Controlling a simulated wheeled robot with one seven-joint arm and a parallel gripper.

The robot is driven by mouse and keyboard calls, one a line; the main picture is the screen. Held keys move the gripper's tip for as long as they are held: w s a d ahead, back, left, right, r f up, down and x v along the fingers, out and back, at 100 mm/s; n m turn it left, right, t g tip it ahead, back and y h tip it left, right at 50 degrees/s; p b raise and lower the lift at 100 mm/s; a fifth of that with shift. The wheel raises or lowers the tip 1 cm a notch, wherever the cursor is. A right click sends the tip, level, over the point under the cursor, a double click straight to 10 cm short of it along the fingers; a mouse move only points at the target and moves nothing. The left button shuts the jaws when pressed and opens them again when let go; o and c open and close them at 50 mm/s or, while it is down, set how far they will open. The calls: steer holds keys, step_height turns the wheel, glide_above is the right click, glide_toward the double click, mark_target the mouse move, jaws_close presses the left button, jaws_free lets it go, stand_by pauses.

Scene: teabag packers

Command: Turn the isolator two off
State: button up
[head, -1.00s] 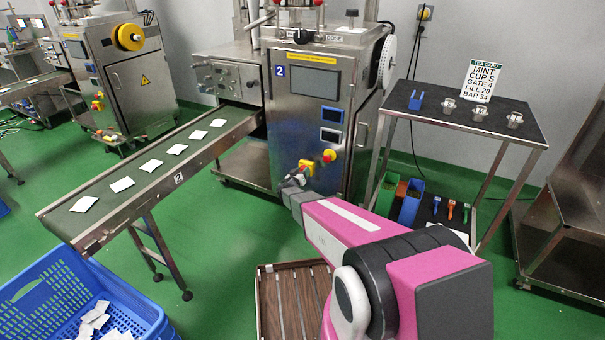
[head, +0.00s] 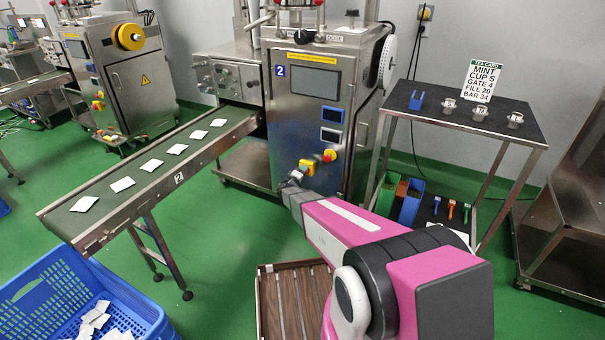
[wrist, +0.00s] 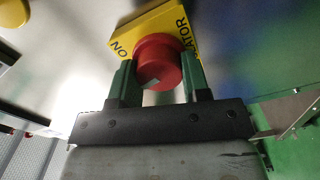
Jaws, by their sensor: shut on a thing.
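The isolator on machine two has a yellow housing (head: 308,167), low on the steel cabinet front. In the wrist view its yellow plate (wrist: 150,20) shows "ON" on the left and part of "ISOLATOR" on the right. Its round red knob (wrist: 157,60) has a small grey mark near its lower edge. My gripper (wrist: 160,84) is shut on the knob, with one dark green finger on each side. In the head view my gripper (head: 293,180) reaches the isolator and partly hides it. The knob's exact setting cannot be told.
A yellow-backed red button (head: 330,155) sits just right of the isolator. The conveyor (head: 150,180) with white teabags runs to the left. A table (head: 470,108) with cups and a card stands right. A blue crate (head: 140,305) and slatted wooden platform (head: 290,300) are in front.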

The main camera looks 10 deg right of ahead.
steer(key=n, duration=0.6)
steer(key=shift+f, duration=0.1)
stand_by(0.6)
steer(key=o, duration=0.9)
steer(key=shift+o, duration=0.2)
steer(key=shift+a, duration=0.1)
steer(key=v, duration=1)
steer(key=shift+s+a, duration=0.15)
steer(key=shift+s, duration=0.2)
